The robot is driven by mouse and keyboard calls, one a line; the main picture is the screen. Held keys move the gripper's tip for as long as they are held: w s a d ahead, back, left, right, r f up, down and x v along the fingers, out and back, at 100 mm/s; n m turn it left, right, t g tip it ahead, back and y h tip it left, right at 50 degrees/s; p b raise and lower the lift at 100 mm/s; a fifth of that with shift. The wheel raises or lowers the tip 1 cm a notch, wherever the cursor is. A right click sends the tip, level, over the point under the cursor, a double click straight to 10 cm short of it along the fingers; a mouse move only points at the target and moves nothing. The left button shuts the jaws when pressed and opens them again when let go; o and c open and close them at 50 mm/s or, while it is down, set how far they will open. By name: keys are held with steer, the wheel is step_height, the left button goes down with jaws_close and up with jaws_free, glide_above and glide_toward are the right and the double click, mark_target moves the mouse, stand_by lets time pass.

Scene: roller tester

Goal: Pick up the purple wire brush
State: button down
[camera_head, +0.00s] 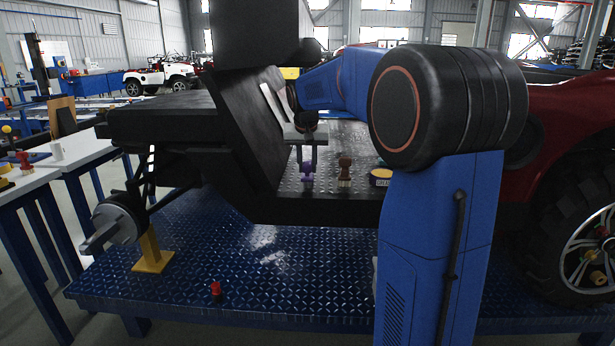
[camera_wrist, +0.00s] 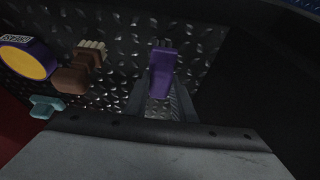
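The purple wire brush (camera_head: 307,172) stands on the dark diamond-plate floor of the vehicle frame, in the middle of the head view. In the wrist view the purple brush (camera_wrist: 162,75) lies near the centre, just beyond and between the fingertips. My gripper (camera_head: 306,150) is above the brush and points down at it. In the wrist view the fingers of my gripper (camera_wrist: 162,104) are spread, with a gap on each side of the brush. I cannot tell whether the fingertips reach down beside its handle.
A brown brush (camera_head: 345,173) and a yellow-topped grease tin (camera_head: 381,178) stand to the right of the purple brush. A teal piece (camera_wrist: 46,106) lies near them. A black sloped panel (camera_head: 240,120) rises close on the left. My blue arm covers the right side.

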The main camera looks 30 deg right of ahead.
mark_target(309, 163)
steer(key=shift+r, duration=0.1)
steer(key=shift+s+d+r, duration=0.1)
steer(key=shift+d+r, duration=0.1)
steer(key=shift+r, duration=0.05)
step_height(309, 163, up, 11)
steer(key=s+d, duration=1.1)
steer(key=d, duration=0.5)
steer(key=shift+d+f, duration=0.1)
steer(key=c, duration=2.3)
jaws_free()
steer(key=shift+c, duration=0.7)
